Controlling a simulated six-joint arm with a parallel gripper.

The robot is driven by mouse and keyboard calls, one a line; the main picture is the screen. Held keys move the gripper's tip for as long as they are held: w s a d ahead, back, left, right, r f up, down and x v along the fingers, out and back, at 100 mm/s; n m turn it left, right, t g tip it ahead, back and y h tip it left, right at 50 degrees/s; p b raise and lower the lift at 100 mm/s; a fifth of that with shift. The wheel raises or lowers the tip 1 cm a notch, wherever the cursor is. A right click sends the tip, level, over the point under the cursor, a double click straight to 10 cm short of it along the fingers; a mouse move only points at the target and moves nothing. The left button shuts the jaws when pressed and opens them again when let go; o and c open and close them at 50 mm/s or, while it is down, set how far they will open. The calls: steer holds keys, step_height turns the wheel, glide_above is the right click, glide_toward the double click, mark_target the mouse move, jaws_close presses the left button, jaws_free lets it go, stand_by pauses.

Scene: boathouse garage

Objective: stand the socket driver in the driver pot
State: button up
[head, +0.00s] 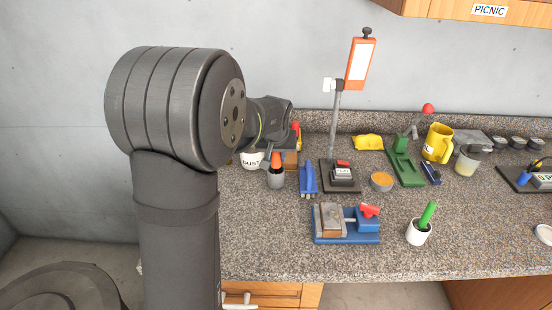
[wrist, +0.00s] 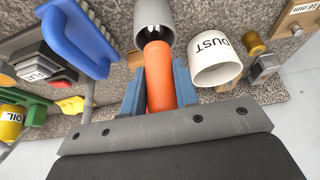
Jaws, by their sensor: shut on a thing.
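The socket driver, seen as an orange handle (wrist: 158,75), is between the blue fingers of my gripper (wrist: 159,82), which is shut on it. Its far end overlaps the near rim of a grey round pot (wrist: 153,18), which looks like the driver pot. In the head view the orange handle (head: 276,159) shows upright over the grey pot (head: 275,180). I cannot tell how deep the driver is in the pot; its lower end is hidden. My fingers are hidden behind my wrist in the head view.
A white DUST cup (wrist: 216,65) stands close on one side of the pot, a blue tool (head: 308,178) on the other. A blue-based vise (head: 346,238) and a white pot (head: 418,236) holding a green handle stand nearer the front. Bare counter (head: 260,235) lies in front of the grey pot.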

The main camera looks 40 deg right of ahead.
steer(key=shift+f, duration=0.6)
steer(key=shift+f, duration=0.15)
steer(key=o, duration=1)
steer(key=shift+o, duration=0.2)
steer(key=v, duration=1.2)
